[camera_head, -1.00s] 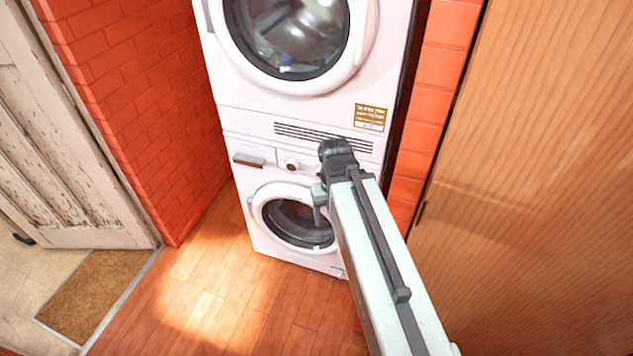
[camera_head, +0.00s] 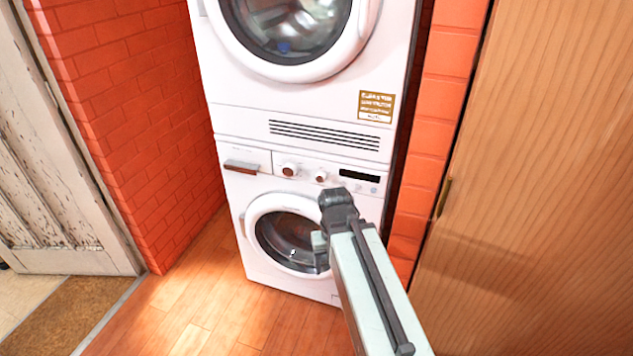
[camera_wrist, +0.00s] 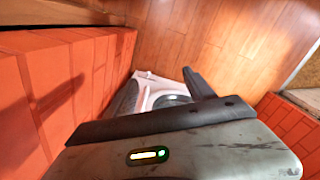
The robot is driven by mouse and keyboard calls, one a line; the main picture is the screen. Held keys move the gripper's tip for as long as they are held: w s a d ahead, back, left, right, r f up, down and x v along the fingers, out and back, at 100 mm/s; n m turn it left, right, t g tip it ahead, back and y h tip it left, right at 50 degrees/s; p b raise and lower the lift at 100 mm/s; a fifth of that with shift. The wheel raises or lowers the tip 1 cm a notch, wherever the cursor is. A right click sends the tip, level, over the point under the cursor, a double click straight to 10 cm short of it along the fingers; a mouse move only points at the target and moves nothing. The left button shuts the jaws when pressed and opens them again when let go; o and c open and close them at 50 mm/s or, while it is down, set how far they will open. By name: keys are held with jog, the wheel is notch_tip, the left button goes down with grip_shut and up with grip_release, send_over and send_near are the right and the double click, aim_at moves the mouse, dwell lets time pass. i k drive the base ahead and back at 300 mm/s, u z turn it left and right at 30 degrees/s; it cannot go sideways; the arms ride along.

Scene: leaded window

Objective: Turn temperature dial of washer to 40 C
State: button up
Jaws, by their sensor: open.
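The washer (camera_head: 262,212) is the lower white machine of a stack in the head view. Its panel has a left dial (camera_head: 289,169) and a right dial (camera_head: 321,176), each with a brown face. I cannot tell which is the temperature dial, and no 40 C mark is readable. My gripper (camera_head: 320,244) is open and empty, in front of the washer's round door and below the dials in the picture. It is apart from both dials. My arm covers the door's right side. In the wrist view the washer (camera_wrist: 150,90) shows partly behind my gripper; no dial is clear there.
A dryer-like machine (camera_head: 230,90) sits on top of the washer. A red brick wall (camera_head: 130,110) stands at the left and a wooden cabinet (camera_head: 540,180) at the right. The wooden floor (camera_head: 215,310) before the washer is clear.

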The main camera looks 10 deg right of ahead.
aim_at(320, 177)
jog(key=u, duration=1.85)
jog(key=k, duration=0.35)
jog(key=z, duration=0.3)
